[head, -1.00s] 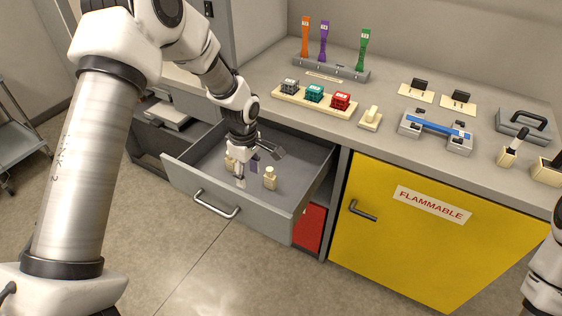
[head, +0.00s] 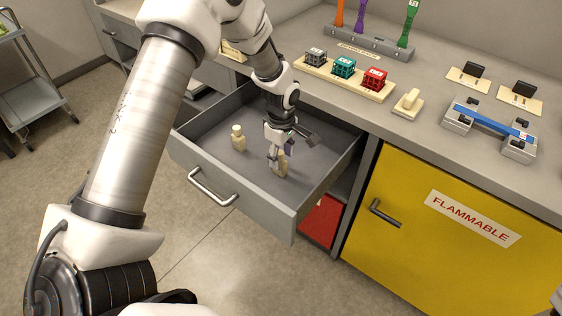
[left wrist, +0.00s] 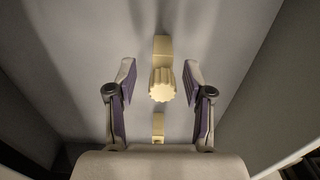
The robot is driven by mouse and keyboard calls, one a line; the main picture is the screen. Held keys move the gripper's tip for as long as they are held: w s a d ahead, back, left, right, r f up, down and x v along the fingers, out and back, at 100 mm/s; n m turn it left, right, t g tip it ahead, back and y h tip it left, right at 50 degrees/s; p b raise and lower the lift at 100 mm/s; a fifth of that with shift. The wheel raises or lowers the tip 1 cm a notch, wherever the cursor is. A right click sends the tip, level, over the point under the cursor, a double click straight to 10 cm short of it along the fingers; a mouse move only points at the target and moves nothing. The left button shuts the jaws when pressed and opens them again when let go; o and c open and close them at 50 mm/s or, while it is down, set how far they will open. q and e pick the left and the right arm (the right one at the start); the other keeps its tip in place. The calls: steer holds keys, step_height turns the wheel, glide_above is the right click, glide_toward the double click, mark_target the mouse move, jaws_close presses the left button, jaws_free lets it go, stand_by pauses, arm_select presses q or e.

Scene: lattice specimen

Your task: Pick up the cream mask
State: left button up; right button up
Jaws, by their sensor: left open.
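A cream piece with a ribbed round knob (left wrist: 162,84), which I take to be the cream mask, lies between the spread fingers of my left gripper (left wrist: 160,68) in the left wrist view. In the head view this cream piece (head: 283,165) stands in the open drawer, partly hidden by my left gripper (head: 279,152). The gripper is open, pointing down around it; I cannot tell whether either finger touches it. A second cream bottle-shaped piece (head: 239,139) stands apart to the left in the drawer. My right gripper is out of view.
The grey drawer's front wall (head: 225,190) and side walls surround the pieces. The counter above holds a cream rack (head: 340,88) with small lattice cubes, and a blue-barred fixture (head: 490,127). A yellow cabinet (head: 430,250) stands right of the drawer.

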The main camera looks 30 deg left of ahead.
mark_target(280, 166)
arm_select(q)
steer(key=f, duration=0.5)
steer(key=shift+a, duration=0.25)
steer(key=shift+s+r, duration=0.15)
steer(key=c, duration=0.9)
